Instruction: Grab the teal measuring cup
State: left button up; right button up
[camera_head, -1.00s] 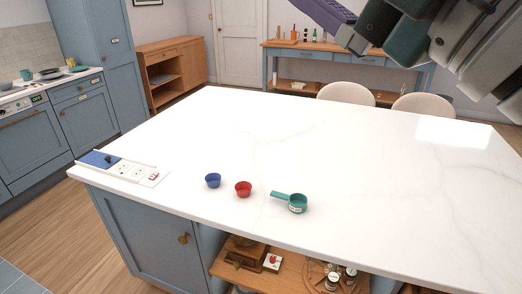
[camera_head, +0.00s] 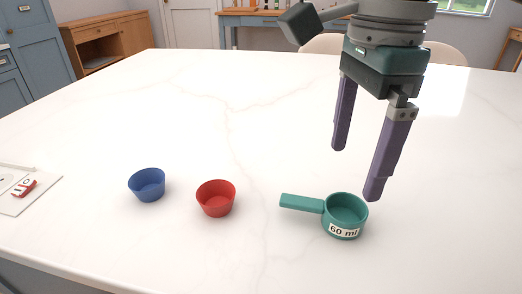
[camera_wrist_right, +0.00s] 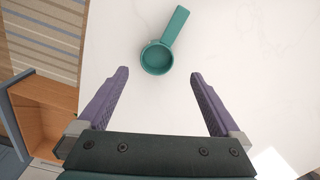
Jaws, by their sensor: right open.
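The teal measuring cup (camera_head: 345,216) stands upright on the white counter, with a "60 ml" label on its side and its handle pointing left. It also shows in the right wrist view (camera_wrist_right: 157,60), beyond the fingertips, with its handle pointing up and right. My right gripper (camera_head: 357,174) is open and empty, with purple fingers pointing down. It hangs above the counter, just behind the cup, and is apart from it. In the right wrist view the open fingers (camera_wrist_right: 159,72) are spread wider than the cup. My left gripper is not in view.
A red cup (camera_head: 216,199) and a blue cup (camera_head: 147,185) stand to the left of the measuring cup. A white board (camera_head: 30,190) lies at the left edge of the counter (camera_head: 180,110). The counter's front edge is close to the cups. The counter behind them is clear.

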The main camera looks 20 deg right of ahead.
aim_at(345, 201)
jog(key=shift+s+a+f, duration=0.1)
jog(key=shift+s+f, duration=0.05)
jog(key=shift+f, duration=0.4)
jog(key=shift+s+f, duration=0.1)
jog(key=shift+f, duration=0.45)
notch_tip(345, 201, down, 6)
jog(key=shift+r+p, duration=0.25)
jog(key=shift+p, duration=0.05)
jog(key=c, duration=1.3)
